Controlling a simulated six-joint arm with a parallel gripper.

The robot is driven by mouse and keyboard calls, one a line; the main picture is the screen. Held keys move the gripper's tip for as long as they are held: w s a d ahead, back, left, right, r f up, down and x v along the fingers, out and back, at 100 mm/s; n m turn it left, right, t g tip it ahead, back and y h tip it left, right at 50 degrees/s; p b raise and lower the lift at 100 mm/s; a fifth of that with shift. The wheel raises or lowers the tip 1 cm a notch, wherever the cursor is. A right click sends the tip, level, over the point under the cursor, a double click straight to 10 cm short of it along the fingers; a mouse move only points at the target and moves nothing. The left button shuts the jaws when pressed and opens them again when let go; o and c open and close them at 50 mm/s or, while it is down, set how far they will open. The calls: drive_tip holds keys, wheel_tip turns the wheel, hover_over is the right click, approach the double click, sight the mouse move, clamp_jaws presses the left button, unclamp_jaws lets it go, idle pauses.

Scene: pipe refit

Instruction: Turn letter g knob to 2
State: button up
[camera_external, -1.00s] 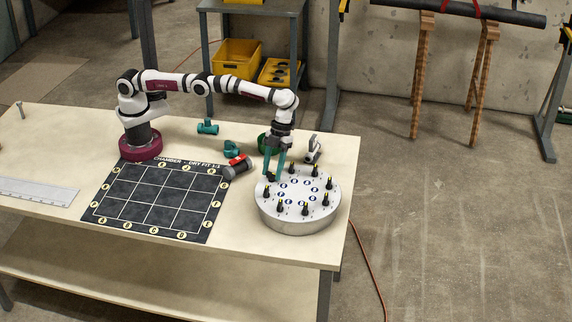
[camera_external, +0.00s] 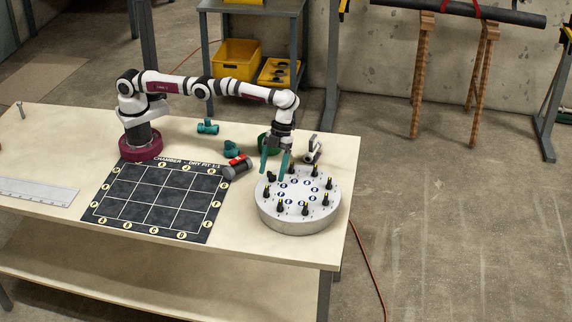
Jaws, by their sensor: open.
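A round grey dial plate (camera_external: 298,222) stands at the right end of the table. Several small black knobs with yellow marks, such as this front knob (camera_external: 305,208), ring its top, with blue lettered discs inside the ring. The letters are too small to read, so I cannot tell which knob is g. My gripper (camera_external: 274,171) is above the plate's back left edge, pointing down. Its two teal fingers are apart with nothing seen between them. A knob (camera_external: 271,175) shows near the fingertips; I cannot tell whether they touch it.
A dark dry-fit mat (camera_external: 160,200) lies left of the plate. A dark fitting with a red part (camera_external: 237,167), teal fittings (camera_external: 208,127), a green bowl (camera_external: 264,142) and a grey-white fitting (camera_external: 314,147) stand behind. A ruler (camera_external: 38,191) lies far left.

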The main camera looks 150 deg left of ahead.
drive_tip(key=shift+r, duration=0.1)
